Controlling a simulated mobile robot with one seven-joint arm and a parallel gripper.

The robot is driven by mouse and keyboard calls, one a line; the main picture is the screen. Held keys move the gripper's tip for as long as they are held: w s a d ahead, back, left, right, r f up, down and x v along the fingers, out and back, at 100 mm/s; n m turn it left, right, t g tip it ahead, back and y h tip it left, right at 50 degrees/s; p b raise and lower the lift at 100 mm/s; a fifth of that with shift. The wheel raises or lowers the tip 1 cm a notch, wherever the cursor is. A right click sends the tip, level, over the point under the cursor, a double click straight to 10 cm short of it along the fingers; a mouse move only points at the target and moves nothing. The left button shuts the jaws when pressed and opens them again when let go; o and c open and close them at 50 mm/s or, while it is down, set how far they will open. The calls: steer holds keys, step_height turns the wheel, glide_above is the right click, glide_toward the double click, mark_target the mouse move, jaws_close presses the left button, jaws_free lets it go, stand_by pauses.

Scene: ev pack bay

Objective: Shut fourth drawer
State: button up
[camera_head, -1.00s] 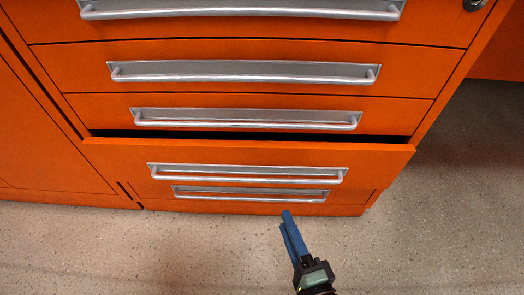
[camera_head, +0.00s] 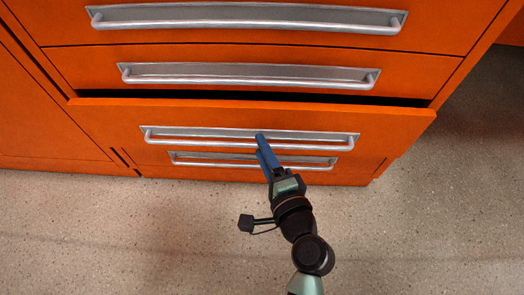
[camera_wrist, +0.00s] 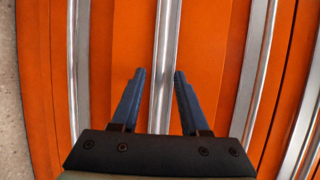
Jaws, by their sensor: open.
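The open drawer (camera_head: 215,112) has an orange front that stands out a little from the cabinet, with a dark gap along its top edge. Its silver bar handle (camera_head: 200,143) runs across the front and also shows upright in the wrist view (camera_wrist: 164,50). My gripper (camera_head: 260,143) is open in front of this handle. In the wrist view its two blue fingers (camera_wrist: 160,72) lie on either side of the bar, with clear space between. I cannot tell whether they touch the drawer. The inside of the drawer is hidden.
Below is the lowest drawer's handle (camera_head: 190,160), close under my fingers. Above are shut drawers with silver handles (camera_head: 245,75). An orange cabinet panel (camera_head: 45,120) stands to the left. The speckled floor (camera_head: 120,230) in front and to the right is clear.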

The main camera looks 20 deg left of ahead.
steer(key=shift+w+a, duration=0.25)
steer(key=shift+w, duration=0.1)
jaws_close()
stand_by(1.2)
